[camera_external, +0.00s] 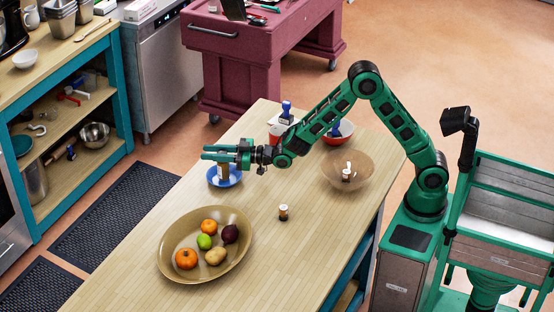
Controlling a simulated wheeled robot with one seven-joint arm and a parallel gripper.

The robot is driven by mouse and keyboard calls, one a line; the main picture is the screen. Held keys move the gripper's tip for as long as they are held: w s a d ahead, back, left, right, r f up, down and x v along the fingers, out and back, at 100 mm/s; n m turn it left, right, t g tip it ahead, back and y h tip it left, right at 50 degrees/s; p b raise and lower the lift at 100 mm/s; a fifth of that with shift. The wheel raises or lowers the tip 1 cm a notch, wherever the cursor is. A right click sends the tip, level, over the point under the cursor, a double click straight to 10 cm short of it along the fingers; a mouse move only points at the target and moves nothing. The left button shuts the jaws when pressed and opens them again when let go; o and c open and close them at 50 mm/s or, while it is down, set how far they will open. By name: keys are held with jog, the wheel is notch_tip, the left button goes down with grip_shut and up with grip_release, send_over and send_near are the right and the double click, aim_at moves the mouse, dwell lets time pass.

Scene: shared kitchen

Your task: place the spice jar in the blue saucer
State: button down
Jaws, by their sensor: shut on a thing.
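My gripper (216,153) reaches left over the table, shut on a spice jar (224,171) with a brown body. The jar is upright, and its upper part is hidden by the fingers. The small blue saucer (238,179) is directly below, with the lower part of the jar appearing inside its outline. I cannot tell whether the jar touches the saucer.
A similar small jar (283,212) stands on the table. A large tan bowl (173,266) holds fruit and vegetables. A translucent brown bowl (366,182) holds a white-and-brown item. A red bowl (347,128) and blue-topped item (286,108) stand behind my arm.

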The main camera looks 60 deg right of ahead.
jog(key=shift+f, duration=0.25)
jog(key=c, duration=1.4)
grip_release()
jog(key=shift+f, duration=0.1)
jog(key=shift+o, duration=0.2)
jog(key=shift+s, duration=0.1)
jog(key=v, duration=0.7)
jog(key=shift+s+d, duration=0.1)
